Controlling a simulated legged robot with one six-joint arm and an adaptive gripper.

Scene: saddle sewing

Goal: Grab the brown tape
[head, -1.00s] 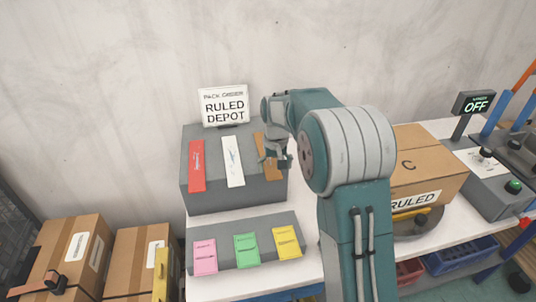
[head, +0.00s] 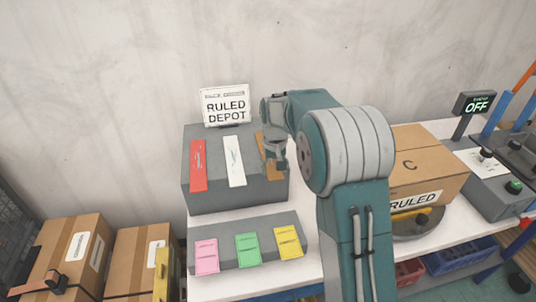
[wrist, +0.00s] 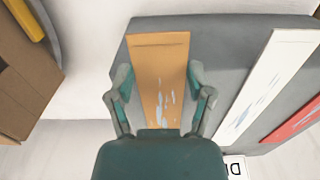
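The brown tape (head: 262,143) is a flat tan-brown strip on the right end of the sloped grey block. In the head view my gripper (head: 275,160) is over it and hides much of it. In the wrist view the brown tape (wrist: 160,55) runs up the middle, with pale scuff marks near its lower end. My gripper (wrist: 160,78) has one finger on each side of it, with gaps between fingers and strip. It is open and holds nothing. The tape's end nearest the palm is hidden.
On the grey block (head: 215,195) lie a white strip (head: 234,160) and a red strip (head: 198,165), left of the brown one. A RULED DEPOT sign (head: 226,105) stands behind. Pink, green and yellow cards lie in front. A cardboard box (head: 425,165) stands to the right.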

